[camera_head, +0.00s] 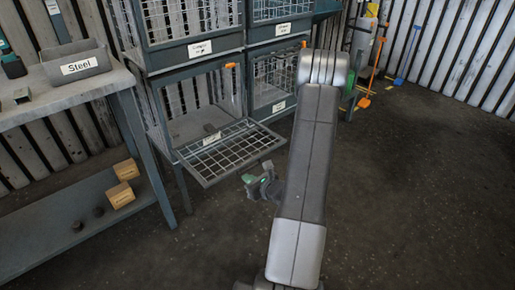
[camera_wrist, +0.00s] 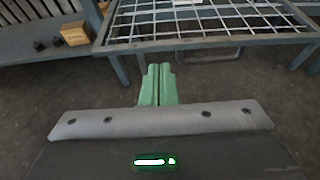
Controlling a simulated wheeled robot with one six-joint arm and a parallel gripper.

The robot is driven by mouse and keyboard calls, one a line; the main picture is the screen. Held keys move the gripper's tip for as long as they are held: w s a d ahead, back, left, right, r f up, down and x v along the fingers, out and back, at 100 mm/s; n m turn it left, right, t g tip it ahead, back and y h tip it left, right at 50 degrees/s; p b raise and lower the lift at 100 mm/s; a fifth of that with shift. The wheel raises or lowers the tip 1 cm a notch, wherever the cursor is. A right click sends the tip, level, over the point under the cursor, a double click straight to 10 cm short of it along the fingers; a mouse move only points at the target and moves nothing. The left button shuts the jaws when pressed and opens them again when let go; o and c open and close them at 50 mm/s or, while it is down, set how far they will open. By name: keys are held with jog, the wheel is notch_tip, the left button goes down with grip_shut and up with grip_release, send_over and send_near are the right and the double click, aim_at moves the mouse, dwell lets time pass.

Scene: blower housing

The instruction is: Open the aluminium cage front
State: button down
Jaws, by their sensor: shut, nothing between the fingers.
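A wire-mesh cage front (camera_head: 232,150) on the lower left cage hangs folded down, roughly level, with its frame reaching out toward me. It carries a small white label too small to read, so I cannot confirm it says aluminium. The cage behind it (camera_head: 160,115) stands open at the front.
Other labelled cages sit above (camera_head: 195,25) and to the right (camera_head: 272,80), their mesh fronts shut. A workbench (camera_head: 60,98) with a grey "Steel" bin (camera_head: 78,65) stands left; small boxes (camera_head: 121,194) lie on its lower shelf. The floor (camera_head: 420,190) at right is clear.

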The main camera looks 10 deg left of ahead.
dwell(0.3)
jog(key=f+b+x, duration=0.1)
jog(key=x, duration=0.8)
jog(key=shift+s+d+f+b, duration=0.15)
jog(key=shift+d+f+b, duration=0.05)
jog(key=shift+b, duration=0.15)
jog(key=shift+s, duration=0.1)
